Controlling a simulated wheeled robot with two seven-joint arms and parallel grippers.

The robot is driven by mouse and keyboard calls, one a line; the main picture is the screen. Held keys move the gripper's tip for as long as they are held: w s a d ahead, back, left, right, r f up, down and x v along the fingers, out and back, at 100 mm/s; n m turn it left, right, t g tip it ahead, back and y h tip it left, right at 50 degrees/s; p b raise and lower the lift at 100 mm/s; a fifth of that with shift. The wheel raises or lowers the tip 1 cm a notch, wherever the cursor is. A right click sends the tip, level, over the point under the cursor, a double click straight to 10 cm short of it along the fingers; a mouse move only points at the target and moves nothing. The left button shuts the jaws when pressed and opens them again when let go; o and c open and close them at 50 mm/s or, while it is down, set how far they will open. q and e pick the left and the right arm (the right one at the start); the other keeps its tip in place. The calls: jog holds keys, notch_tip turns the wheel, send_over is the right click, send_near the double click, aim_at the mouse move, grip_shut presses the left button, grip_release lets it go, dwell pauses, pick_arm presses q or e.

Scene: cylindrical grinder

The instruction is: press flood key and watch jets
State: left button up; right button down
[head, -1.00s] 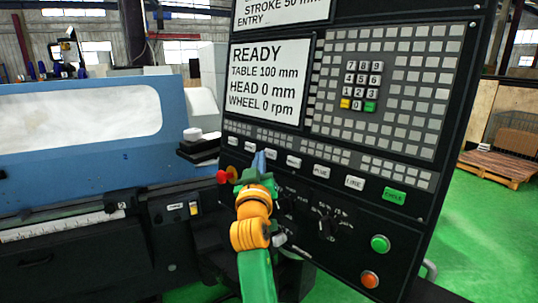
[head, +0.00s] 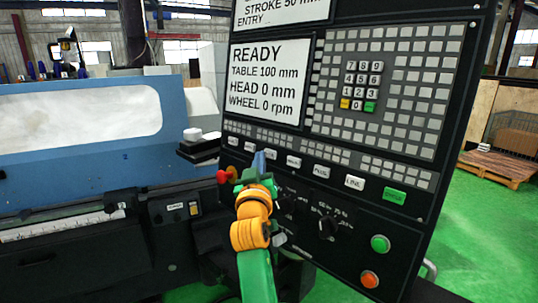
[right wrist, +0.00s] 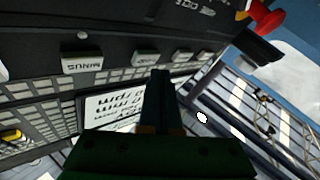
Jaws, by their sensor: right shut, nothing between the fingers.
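A row of small white keys runs across the slanted black control panel (head: 440,45) below its screen. Their labels are too small to read in the head view, so I cannot tell which is the flood key. My right gripper (head: 259,162) is shut and empty, its blue-grey fingertips in front of the left part of this row; I cannot tell whether they touch a key. In the right wrist view the shut fingers (right wrist: 159,78) point toward the row, to the right of a key marked MINUS (right wrist: 82,66). No jets show. My left gripper is out of view.
The screen (head: 268,78) reads READY and WHEEL 0 rpm. A red mushroom button (head: 222,177) sits left of my gripper. A green key (head: 394,196), a green button (head: 380,243) and an orange button (head: 369,279) are at the right. The blue machine's pale window (head: 80,120) is at the left.

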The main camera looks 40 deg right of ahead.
jog(key=shift+d, duration=0.45)
jog(key=shift+w+d+f, duration=0.1)
jog(key=shift+d, duration=0.3)
dwell(0.8)
jog(key=shift+a, duration=0.8)
jog(key=shift+a, duration=0.1)
jog(key=a, duration=0.3)
jog(key=s+a+r+b, duration=0.1)
jog(key=shift+a, duration=0.35)
